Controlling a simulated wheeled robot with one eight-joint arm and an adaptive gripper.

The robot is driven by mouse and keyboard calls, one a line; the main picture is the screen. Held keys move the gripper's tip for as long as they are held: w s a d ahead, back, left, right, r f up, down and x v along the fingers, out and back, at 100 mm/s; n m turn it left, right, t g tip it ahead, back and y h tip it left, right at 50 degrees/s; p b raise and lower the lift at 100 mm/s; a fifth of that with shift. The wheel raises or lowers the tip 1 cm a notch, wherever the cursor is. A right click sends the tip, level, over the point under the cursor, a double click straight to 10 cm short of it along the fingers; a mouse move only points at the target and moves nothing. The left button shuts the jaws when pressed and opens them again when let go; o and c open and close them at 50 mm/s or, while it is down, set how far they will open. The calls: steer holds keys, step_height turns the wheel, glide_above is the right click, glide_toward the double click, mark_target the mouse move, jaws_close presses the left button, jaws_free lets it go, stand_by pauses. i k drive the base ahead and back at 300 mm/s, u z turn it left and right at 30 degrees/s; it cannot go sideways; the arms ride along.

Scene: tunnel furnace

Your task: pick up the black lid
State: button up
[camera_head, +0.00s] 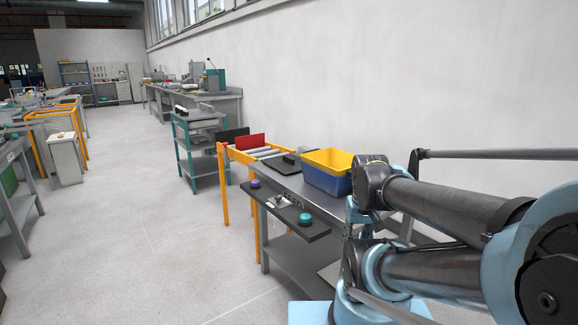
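A flat dark piece (272,167) lies on the grey workbench (309,192), left of a blue and yellow bin (327,177). It may be the black lid, but it is too small to tell. A dark upright panel (233,135) stands beside a red panel (251,142) at the far end of the orange roller frame; I cannot tell whether it is a lid. My arm reaches in from the right, in front of the bench's near end. My gripper cannot be made out in this view.
An orange roller frame (225,187) adjoins the workbench. A lower dark shelf (285,213) with a purple button and a teal button (305,218) juts from its front. A teal cart (196,152) stands farther back. The floor (130,235) on the left is clear.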

mark_target(289, 164)
steer(key=z, duration=0.95)
steer(key=k, duration=1)
steer(key=u, duration=1.05)
steer(key=i, duration=1.35)
steer(key=z, duration=0.05)
